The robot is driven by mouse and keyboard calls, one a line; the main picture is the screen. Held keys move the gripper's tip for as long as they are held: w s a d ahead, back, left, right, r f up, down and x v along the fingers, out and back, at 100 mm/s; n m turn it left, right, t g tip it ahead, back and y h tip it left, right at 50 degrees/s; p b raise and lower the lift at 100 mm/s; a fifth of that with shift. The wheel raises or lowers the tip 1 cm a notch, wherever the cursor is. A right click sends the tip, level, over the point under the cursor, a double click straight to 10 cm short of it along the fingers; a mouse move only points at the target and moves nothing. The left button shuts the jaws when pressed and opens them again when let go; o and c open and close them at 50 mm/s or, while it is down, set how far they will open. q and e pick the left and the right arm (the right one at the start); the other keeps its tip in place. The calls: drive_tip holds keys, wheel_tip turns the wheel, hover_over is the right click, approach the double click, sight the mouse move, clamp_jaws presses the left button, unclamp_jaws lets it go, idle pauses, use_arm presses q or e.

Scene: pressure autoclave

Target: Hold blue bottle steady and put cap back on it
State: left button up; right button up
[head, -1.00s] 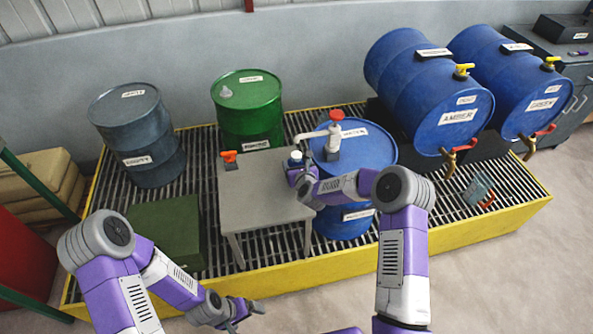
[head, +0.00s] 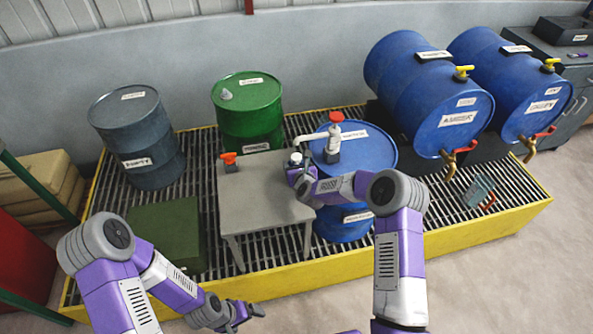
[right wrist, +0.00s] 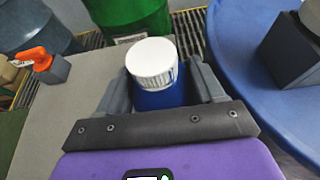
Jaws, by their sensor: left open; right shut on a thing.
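The blue bottle (right wrist: 160,98) stands upright between the fingers of my right gripper (right wrist: 162,90), which is shut on it. A white ribbed cap (right wrist: 152,62) sits on top of the bottle in the right wrist view; whether it is screwed tight I cannot tell. In the head view the bottle's white top (head: 296,157) shows at the right edge of the grey table (head: 260,200), with the right gripper (head: 297,174) beside it. My left gripper (head: 245,312) is open and empty, low in front of the yellow-edged platform, well away from the bottle.
An orange-topped object (head: 229,160) stands on the table's back left. A blue drum (head: 372,152) with a red-and-white pump (head: 334,135) is close on the right. A green drum (head: 248,115) stands behind. The table's front is clear.

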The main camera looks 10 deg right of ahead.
sight(298, 160)
drive_tip(key=shift+r, duration=0.15)
drive_tip(key=shift+r, duration=0.3)
drive_tip(key=r, duration=0.1)
drive_tip(key=r+p, duration=0.1)
drive_tip(key=shift+s+r, duration=0.3)
drive_tip(key=shift+r, duration=0.1)
drive_tip(key=s, duration=1.7)
drive_tip(key=shift+s+d, duration=0.2)
drive_tip(key=shift+d, duration=0.1)
drive_tip(key=o, duration=0.7)
drive_tip(key=shift+f, duration=0.1)
drive_tip(key=c, duration=0.9)
drive_tip(key=s+d+r, duration=0.2)
drive_tip(key=s, duration=0.1)
drive_tip(key=shift+s+d+r, duration=0.15)
drive_tip(key=shift+s+d, duration=0.05)
drive_tip(key=shift+d, duration=0.1)
